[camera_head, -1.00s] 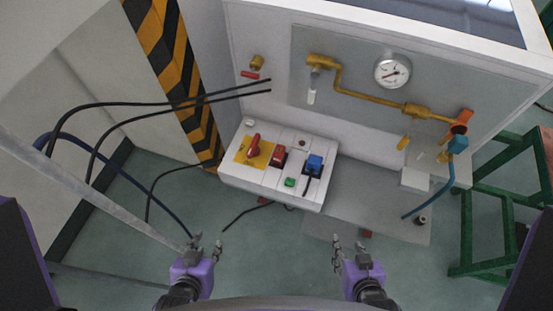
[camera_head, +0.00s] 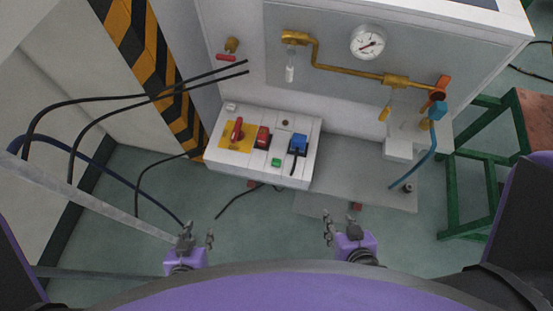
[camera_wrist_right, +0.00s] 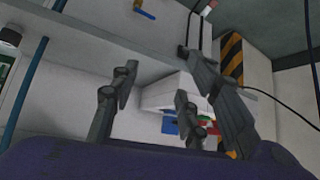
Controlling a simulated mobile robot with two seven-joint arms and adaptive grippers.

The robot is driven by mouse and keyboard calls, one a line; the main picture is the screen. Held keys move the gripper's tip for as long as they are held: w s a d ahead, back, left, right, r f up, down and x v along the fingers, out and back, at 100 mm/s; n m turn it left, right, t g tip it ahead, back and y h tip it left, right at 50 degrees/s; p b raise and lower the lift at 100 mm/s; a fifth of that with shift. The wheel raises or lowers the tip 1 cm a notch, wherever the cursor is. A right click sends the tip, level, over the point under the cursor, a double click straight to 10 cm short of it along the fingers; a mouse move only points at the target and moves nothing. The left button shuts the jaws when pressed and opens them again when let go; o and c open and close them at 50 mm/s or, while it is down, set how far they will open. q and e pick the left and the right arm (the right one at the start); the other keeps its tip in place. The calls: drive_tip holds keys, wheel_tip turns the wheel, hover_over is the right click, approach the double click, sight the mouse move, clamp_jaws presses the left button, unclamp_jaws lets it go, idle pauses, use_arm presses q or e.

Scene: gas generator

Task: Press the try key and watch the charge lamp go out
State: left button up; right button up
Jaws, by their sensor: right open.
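The white control box (camera_head: 216,160) stands against the white panel cabinet. On its top are a red rotary switch (camera_head: 238,128) on a yellow plate, a red switch (camera_head: 263,137), a small green key (camera_head: 276,162), a blue plug (camera_head: 299,144) with a black lead and a small dark round part (camera_head: 287,123). I cannot tell which is the try key or the charge lamp. My left gripper (camera_head: 198,236) appears open and empty, in front of the box and apart from it. My right gripper (camera_head: 338,231) is open and empty, front right of the box. Its fingers show in the right wrist view (camera_wrist_right: 170,90).
A pressure gauge (camera_head: 368,42) and brass pipe (camera_head: 345,69) are on the panel. A blue hose (camera_head: 431,156) hangs at the right. Black cables (camera_head: 120,100) cross the left side near a striped post (camera_head: 150,75). A green-framed stool (camera_head: 470,165) stands right. Floor before the box is mostly clear.

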clamp_jaws()
idle(1.3)
